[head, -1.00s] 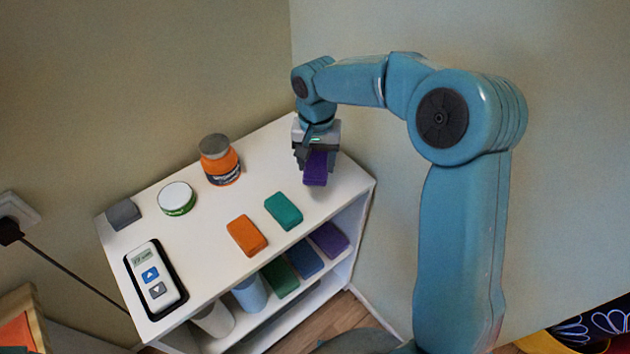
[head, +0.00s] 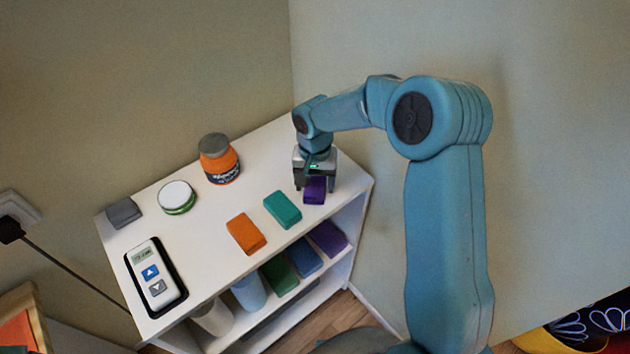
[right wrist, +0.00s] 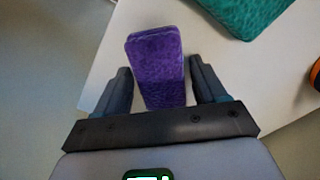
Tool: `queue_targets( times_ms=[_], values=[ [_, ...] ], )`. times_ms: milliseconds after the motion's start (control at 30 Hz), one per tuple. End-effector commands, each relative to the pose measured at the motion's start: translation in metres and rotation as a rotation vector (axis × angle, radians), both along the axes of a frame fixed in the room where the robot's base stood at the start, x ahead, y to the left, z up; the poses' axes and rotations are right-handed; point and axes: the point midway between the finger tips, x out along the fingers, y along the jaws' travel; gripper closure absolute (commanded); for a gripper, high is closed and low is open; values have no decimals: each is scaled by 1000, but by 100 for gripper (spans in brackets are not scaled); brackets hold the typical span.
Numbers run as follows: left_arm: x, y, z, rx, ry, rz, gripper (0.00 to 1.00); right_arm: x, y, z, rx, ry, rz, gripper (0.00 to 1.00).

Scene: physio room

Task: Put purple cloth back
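The purple cloth (head: 314,190) is a small folded block on the white top of the shelf unit, at its right end beside the teal cloth. My right gripper (head: 315,186) is over it, pointing down. In the right wrist view the purple cloth (right wrist: 157,68) lies between the two fingers (right wrist: 162,88), with a narrow gap showing on each side, so the gripper looks open around it. The cloth's near end is hidden by the gripper body. My left gripper is in no view.
On the white top (head: 205,250) are a teal cloth (head: 283,210), an orange cloth (head: 246,234), an orange jar (head: 219,160), a round tin (head: 177,197), a grey block (head: 123,213) and a handheld device (head: 155,275). Another purple cloth (head: 328,238) lies on the lower shelf. Walls stand close behind.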

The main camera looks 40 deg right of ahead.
Motion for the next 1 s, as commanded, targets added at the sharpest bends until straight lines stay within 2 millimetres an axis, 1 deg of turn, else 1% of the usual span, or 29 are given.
queue_targets(
  times_ms=[267,367,433,567,700,800,900,1000],
  values=[
    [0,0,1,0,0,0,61,0,0,1,0,0,0,18],
    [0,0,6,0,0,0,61,0,0,6,0,0,0,18],
    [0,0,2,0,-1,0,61,1,0,11,-1,-3,0,18],
    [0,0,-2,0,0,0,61,1,0,38,-2,-7,-1,18],
    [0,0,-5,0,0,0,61,1,0,72,-1,-6,0,18],
    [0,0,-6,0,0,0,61,1,0,93,0,-5,0,18],
    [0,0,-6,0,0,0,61,1,0,109,-1,-2,0,18],
    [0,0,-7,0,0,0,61,0,0,119,-1,-1,1,18]
  ],
)
